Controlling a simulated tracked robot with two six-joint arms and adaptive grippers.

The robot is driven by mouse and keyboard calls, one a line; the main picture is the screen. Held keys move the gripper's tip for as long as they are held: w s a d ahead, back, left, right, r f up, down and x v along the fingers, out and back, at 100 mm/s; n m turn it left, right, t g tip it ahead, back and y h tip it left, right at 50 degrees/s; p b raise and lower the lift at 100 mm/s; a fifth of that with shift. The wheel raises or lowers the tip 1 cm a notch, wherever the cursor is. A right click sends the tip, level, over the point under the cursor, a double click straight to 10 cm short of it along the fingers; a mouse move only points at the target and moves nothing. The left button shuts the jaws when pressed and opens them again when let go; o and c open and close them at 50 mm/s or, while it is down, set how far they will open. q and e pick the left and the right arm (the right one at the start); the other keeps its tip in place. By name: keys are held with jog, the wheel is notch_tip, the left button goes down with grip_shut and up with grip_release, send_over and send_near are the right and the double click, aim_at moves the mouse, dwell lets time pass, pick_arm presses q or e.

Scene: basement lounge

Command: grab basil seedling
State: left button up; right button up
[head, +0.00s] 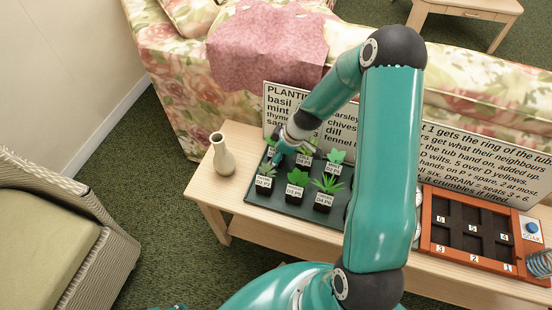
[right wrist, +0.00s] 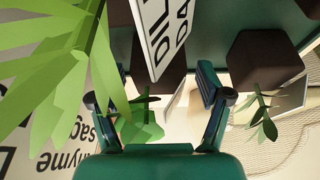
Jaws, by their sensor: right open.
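Several small green seedlings in dark square pots, each with a white label, stand on a dark tray (head: 277,207) in the head view. I cannot tell which one is the basil seedling. Front-row plants include a broad-leaved one (head: 298,178) and a spiky-leaved one (head: 328,184). My right gripper (head: 284,147) is over the tray's back left part. In the right wrist view it is open (right wrist: 160,95), with a white label (right wrist: 160,35) and green leaves (right wrist: 143,125) showing between its fingers. Whether it touches any plant is unclear. My left gripper is not in view.
The tray stands on a light wood table with a cream vase (head: 222,156) left of it. A sign board (head: 450,150) stands behind. An orange planter box (head: 470,232) with numbered cells and a blue-button panel (head: 532,228) are at the right. My right arm hides the table's middle.

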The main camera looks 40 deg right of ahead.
jog(key=c, duration=1.3)
jog(key=shift+o, duration=0.2)
